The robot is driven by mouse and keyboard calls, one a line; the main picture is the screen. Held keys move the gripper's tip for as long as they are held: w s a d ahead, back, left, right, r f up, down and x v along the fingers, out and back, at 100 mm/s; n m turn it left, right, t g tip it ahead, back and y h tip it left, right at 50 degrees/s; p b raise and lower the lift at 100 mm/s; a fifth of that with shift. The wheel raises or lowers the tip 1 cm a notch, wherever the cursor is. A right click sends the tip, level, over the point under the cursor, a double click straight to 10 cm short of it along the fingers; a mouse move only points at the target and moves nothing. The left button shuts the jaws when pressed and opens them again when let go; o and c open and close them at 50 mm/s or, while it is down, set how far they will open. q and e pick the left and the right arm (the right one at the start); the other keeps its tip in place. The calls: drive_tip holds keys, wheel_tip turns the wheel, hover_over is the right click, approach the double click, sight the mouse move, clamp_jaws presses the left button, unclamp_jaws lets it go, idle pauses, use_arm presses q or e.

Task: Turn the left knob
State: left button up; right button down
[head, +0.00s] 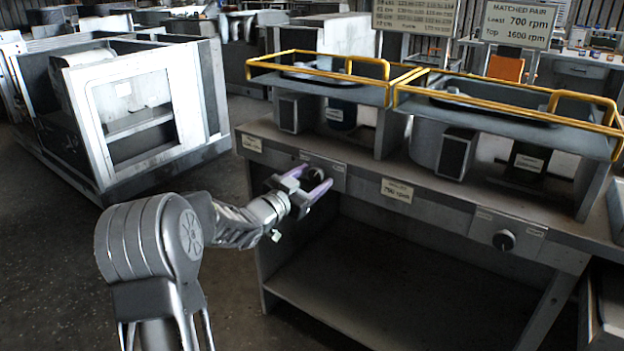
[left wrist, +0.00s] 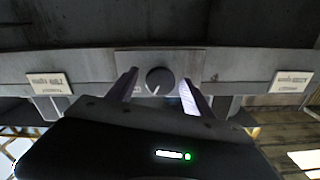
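The left knob (head: 315,175) is a dark round knob on a grey plate on the bench's front panel, partly hidden by my gripper in the head view. In the left wrist view the knob (left wrist: 160,80) shows whole, with a pale pointer line slanting down and slightly left. My left gripper (head: 304,188) is open, with one finger on each side of the knob. In the left wrist view the gripper (left wrist: 163,88) shows gaps between both fingers and the knob. The right knob (head: 504,240) is dark and sits on its own plate farther right. My right gripper is not in view.
The grey bench (head: 410,215) has an open space under its panel and a low shelf. Yellow rails (head: 510,107) edge the trays on top. A label reading about 700 rpm (head: 397,190) sits between the knobs. A large grey housing (head: 130,110) stands at left.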

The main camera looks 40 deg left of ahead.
use_arm(q)
drive_tip(key=s, duration=0.7)
drive_tip(key=shift+s, duration=0.4)
idle(0.4)
